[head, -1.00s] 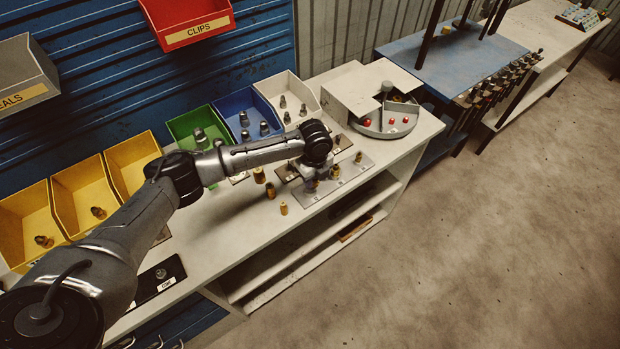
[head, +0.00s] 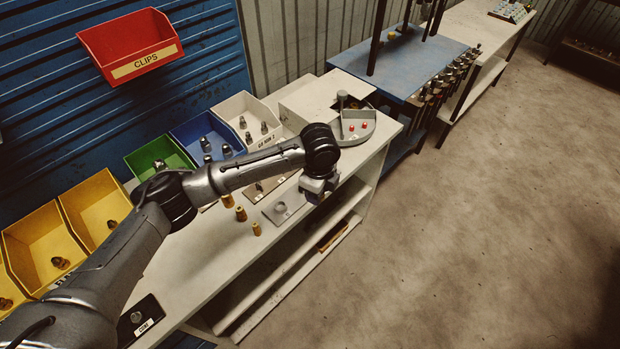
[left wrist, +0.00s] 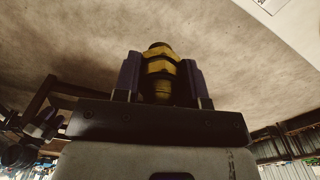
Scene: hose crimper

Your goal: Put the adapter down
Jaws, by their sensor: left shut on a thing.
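The adapter (left wrist: 160,72) is a brass fitting with hex sections, seen in the left wrist view between the two dark fingers. My left gripper (left wrist: 160,80) is shut on it. In the head view my left gripper (head: 317,190) is at the front edge of the white bench, just right of a grey plate (head: 270,214) with a round feature on it. The adapter cannot be made out there. Several other brass fittings (head: 241,213) stand on the bench left of the plate. My right gripper is not in view.
Coloured bins line the back of the bench: yellow (head: 43,235), green (head: 137,161), blue (head: 187,130) and white (head: 240,105). A grey round tray (head: 352,135) with red pieces is at the far end. A black plate (head: 147,310) lies near. Open floor is right.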

